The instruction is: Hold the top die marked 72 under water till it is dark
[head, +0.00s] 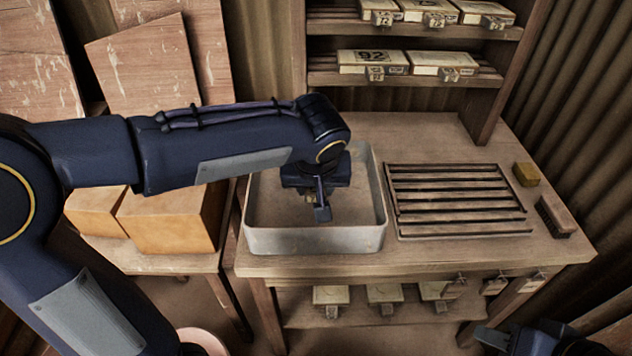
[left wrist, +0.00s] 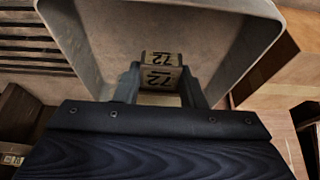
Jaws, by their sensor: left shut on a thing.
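The top die marked 72 (left wrist: 160,78) is between the fingers of my left gripper (left wrist: 165,85), which is shut on it. Its number shows upside down in the left wrist view, on a pale tan face. In the head view my left gripper (head: 318,205) points down inside the grey metal basin (head: 318,241), which stands at the left of the bench. The die is mostly hidden there by the gripper. I cannot tell the water's level or whether the die is under it. My right gripper (head: 492,338) is at the lower right, clear of the bench; its fingers are not clear.
A slatted wooden rack (head: 460,200) lies right of the basin. Cardboard boxes (head: 170,220) stand at left.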

